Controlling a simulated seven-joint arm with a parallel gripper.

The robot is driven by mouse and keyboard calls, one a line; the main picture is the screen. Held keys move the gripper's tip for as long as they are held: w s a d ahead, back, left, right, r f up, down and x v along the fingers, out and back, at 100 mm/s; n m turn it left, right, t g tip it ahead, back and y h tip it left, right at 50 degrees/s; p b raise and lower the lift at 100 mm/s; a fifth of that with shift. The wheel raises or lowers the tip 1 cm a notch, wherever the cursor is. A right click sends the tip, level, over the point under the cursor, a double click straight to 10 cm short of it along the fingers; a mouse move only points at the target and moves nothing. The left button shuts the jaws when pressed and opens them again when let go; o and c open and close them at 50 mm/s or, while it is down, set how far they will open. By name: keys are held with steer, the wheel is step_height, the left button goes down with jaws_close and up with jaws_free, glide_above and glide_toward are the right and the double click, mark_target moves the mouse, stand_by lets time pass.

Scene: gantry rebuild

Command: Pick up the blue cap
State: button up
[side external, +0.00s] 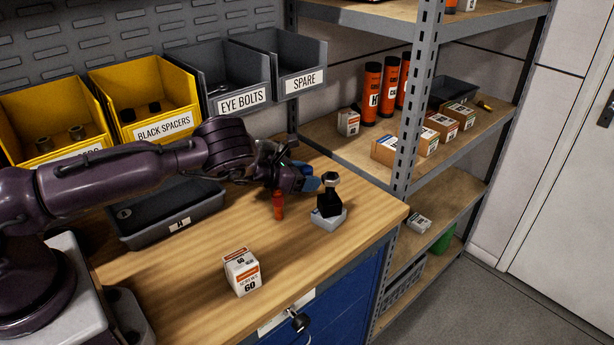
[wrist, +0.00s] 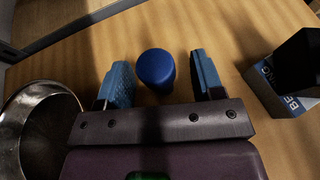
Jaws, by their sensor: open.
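The blue cap (wrist: 155,68) is a short, smooth blue cylinder on the wooden bench in the wrist view. It stands between the two blue fingertips of my gripper (wrist: 163,76), with a visible gap on each side. My gripper is open and is not holding it. In the side external view my gripper (side external: 303,178) is low over the bench at its back right. I cannot clearly make out the cap there among the fingers.
A red cylinder (side external: 278,205) stands just in front of my gripper. To the right, a black block with a bolt (side external: 329,198) sits on a small box (side external: 328,220). A shiny round metal thing (wrist: 38,130) is at left. A white-orange carton (side external: 242,272) stands nearer.

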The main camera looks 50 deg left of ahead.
steer(key=shift+w+d+f, duration=0.1)
steer(key=shift+w+f, duration=0.1)
steer(key=shift+w, duration=0.15)
steer(key=c, duration=1)
steer(key=shift+r, duration=0.15)
